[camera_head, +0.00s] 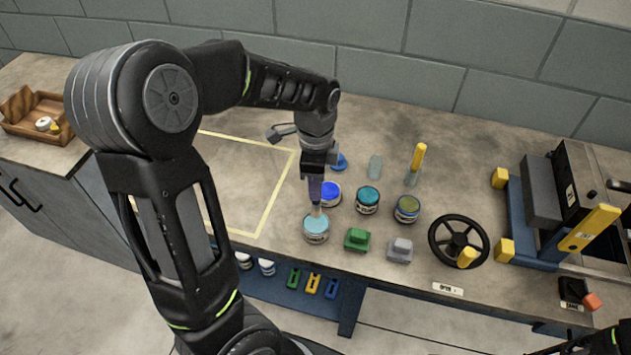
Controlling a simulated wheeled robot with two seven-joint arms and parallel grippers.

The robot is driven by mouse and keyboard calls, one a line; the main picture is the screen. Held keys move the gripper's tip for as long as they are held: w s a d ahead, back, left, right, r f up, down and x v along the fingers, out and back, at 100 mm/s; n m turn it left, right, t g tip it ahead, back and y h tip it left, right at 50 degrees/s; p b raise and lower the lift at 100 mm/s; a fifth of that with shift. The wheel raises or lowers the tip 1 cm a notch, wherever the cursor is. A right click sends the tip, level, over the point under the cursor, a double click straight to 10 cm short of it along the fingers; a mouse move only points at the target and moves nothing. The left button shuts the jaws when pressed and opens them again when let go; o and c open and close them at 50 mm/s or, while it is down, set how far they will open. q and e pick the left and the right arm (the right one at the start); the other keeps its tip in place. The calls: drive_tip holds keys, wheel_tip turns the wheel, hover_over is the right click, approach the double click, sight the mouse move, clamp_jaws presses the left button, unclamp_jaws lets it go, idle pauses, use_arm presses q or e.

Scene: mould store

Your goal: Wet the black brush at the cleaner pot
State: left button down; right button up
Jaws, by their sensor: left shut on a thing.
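My left gripper (318,172) points down over the bench and is shut on a brush (316,194) with a dark, greyish-purple handle. The brush hangs upright, its pale lower end at the mouth of a pot with light blue contents (316,232). I cannot tell whether the bristles touch the contents. Other open pots stand close by: a bright blue one (330,194), a teal one (368,200) and a green-brown one (407,209). The labels are too small to read, so I cannot tell which is the cleaner pot.
A green block (357,240) and a grey block (400,249) sit near the front edge. A black handwheel (458,242) and machine are right. A yellow-taped area (283,185) on the left looks clear.

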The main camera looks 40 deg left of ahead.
use_arm(q)
drive_tip(key=shift+f+b, duration=1)
drive_tip(key=shift+f, duration=0.65)
drive_tip(key=shift+f+b, duration=0.4)
drive_tip(key=shift+f, duration=0.2)
idle(0.9)
drive_tip(key=shift+r, duration=0.1)
wheel_tip(320, 180, up, 7)
drive_tip(key=p, duration=0.5)
drive_tip(key=shift+p, duration=0.35)
idle(0.7)
